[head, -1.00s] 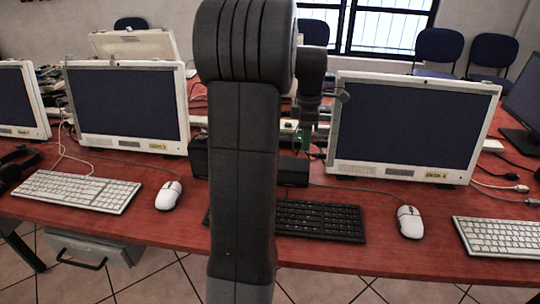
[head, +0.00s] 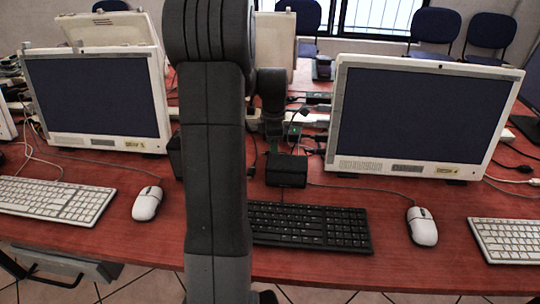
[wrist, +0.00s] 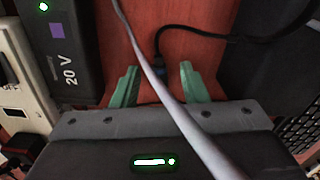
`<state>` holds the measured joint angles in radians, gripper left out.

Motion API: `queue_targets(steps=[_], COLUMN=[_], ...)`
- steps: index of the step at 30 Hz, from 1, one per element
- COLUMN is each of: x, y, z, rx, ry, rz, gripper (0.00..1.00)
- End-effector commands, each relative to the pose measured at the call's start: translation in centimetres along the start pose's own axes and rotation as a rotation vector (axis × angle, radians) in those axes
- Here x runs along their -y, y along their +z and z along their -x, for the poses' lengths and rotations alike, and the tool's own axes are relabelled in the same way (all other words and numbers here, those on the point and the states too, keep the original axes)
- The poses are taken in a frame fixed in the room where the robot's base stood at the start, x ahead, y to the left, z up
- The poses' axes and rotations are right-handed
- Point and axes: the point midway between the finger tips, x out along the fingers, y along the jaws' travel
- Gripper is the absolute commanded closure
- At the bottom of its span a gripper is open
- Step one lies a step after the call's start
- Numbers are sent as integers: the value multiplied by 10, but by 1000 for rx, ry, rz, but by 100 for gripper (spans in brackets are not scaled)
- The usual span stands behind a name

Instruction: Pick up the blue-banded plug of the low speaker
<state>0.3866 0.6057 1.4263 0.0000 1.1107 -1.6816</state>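The low speaker (head: 286,171) is a squat black box behind the black keyboard, partly beside my arm in the head view. I cannot tell for sure which plug is its blue-banded one. In the head view my gripper (head: 272,143) is above the desk behind the low speaker.
A pale grey cable (wrist: 150,75) crosses the wrist view between my fingers. A black box marked 20 V (wrist: 60,55) lies at upper left. Monitors (head: 420,115) (head: 95,97) stand on both sides. Several cables and adapters crowd the desk behind the speaker.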

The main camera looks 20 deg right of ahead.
Motion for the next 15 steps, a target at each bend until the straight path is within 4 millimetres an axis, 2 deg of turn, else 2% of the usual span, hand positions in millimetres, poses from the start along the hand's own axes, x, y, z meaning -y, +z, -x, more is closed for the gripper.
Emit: queue_targets(steps=[6, 8, 12, 15], x=[0, 0, 0, 0], y=[0, 0, 0, 0], z=[-2, -2, -2, -2], rx=[0, 0, 0, 0], ry=[1, 1, 1, 1], rz=[0, 0, 0, 0], gripper=[60, 70, 97, 100])
